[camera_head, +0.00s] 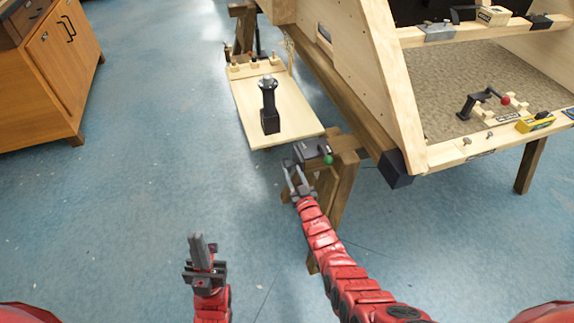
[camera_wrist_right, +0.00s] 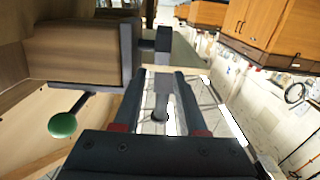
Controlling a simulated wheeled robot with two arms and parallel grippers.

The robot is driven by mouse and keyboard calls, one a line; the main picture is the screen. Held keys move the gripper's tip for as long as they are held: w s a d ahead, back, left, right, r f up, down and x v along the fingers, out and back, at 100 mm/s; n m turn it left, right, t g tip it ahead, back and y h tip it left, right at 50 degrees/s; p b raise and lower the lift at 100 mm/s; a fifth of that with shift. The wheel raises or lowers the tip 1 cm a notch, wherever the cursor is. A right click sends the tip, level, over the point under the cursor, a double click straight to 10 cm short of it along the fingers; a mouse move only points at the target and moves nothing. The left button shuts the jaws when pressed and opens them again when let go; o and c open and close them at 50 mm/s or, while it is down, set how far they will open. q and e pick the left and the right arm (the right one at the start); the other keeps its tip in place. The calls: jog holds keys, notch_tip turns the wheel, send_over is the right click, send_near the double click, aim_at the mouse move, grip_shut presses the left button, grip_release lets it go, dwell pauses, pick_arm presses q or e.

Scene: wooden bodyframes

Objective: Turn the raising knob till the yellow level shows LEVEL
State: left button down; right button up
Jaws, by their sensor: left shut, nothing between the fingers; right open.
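The yellow level (camera_head: 535,122) lies on the front rail of the wooden frame at the right; its reading is too small to tell. A dark grey clamp (camera_head: 311,151) with a green ball handle (camera_head: 327,160) sits on a wooden beam end. The green ball (camera_wrist_right: 62,125) also shows in the right wrist view. I cannot tell which part is the raising knob. My right gripper (camera_head: 293,168) is open beside the clamp. In its wrist view, a grey stem with a rounded end (camera_wrist_right: 160,114) appears between the fingers; contact is unclear. My left gripper (camera_head: 197,242) is shut and empty, low over the floor.
A black post (camera_head: 269,105) stands on a pale wooden board (camera_head: 290,120) beyond the clamp. A crank with a red ball (camera_head: 505,100) is inside the frame at right. A wooden cabinet (camera_head: 62,62) stands at far left. Blue floor between is clear.

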aim_at(288, 162)
jog(key=b+x, duration=0.2)
jog(key=x, duration=0.1)
jog(key=b+x, duration=0.1)
jog(key=x, duration=0.1)
jog(key=shift+s+f+b, duration=0.1)
jog(key=shift+f+b, duration=0.2)
jog(key=shift+b+x, duration=0.4)
jog(key=shift+x, duration=0.35)
jog(key=shift+r, duration=0.2)
grip_shut()
